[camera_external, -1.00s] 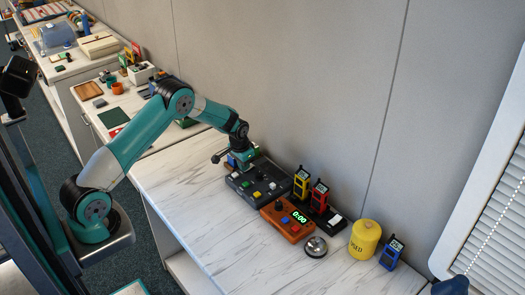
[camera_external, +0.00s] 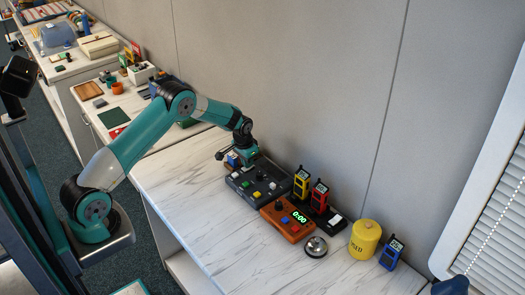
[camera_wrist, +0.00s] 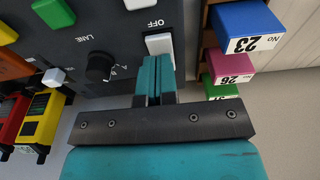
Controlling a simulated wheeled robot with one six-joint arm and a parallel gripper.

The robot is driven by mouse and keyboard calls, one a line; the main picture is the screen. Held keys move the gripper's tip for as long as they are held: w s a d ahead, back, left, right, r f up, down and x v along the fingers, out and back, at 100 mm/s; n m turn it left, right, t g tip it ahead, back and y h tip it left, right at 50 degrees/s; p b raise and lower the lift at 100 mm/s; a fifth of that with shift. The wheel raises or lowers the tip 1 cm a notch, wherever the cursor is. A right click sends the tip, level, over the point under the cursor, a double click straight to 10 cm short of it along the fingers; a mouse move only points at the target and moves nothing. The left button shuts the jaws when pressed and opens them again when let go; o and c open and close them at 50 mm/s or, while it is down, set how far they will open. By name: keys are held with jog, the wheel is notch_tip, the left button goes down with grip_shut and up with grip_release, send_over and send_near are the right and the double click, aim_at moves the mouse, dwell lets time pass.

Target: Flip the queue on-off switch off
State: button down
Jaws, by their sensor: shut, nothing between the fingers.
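The dark control panel (camera_external: 240,188) lies on the marble counter, and its face fills the upper left of the wrist view (camera_wrist: 115,20). A white rocker switch (camera_wrist: 159,43) sits on it just below the printed word OFF. My gripper (camera_wrist: 155,62) is shut and empty, its teal fingertips side by side at the switch's lower edge in the wrist view. They overlap it there; I cannot tell whether they touch it. Which way the switch is tipped is unclear. In the external view my gripper (camera_external: 250,161) is over the panel's far left end.
A LANE knob (camera_wrist: 99,66) and coloured buttons share the panel. Numbered blocks, blue (camera_wrist: 245,22) and pink (camera_wrist: 225,67), stand in a rack beside it. An orange timer box (camera_external: 285,229), a bell (camera_external: 316,247) and a yellow canister (camera_external: 364,238) are to the right. The front counter is clear.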

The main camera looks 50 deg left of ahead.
jog(key=r+p, duration=0.3)
jog(key=r, duration=0.2)
jog(key=shift+w, duration=0.2)
jog(key=s+r+b, duration=0.2)
jog(key=s+r, duration=0.2)
jog(key=r, duration=0.4)
jog(key=shift+s, duration=0.15)
jog(key=s+a+r+n+y, duration=0.1)
jog(key=s+a+r+n, duration=0.1)
jog(key=s+r, duration=0.5)
jog(key=s+a+r+n+y, duration=0.1)
jog(key=s+a+r+n, duration=0.2)
jog(key=s, duration=0.7)
jog(key=s+a+r+n+g+y, duration=0.1)
jog(key=s+r+n+g+y, duration=0.15)
jog(key=s, duration=1.75)
notch_tip(320, 180, down, 34)
jog(key=b, duration=3.4)
jog(key=shift+a+t+b, duration=0.15)
jog(key=shift+t+b, duration=0.25)
jog(key=shift+t, duration=0.05)
jog(key=shift+m, duration=0.25)
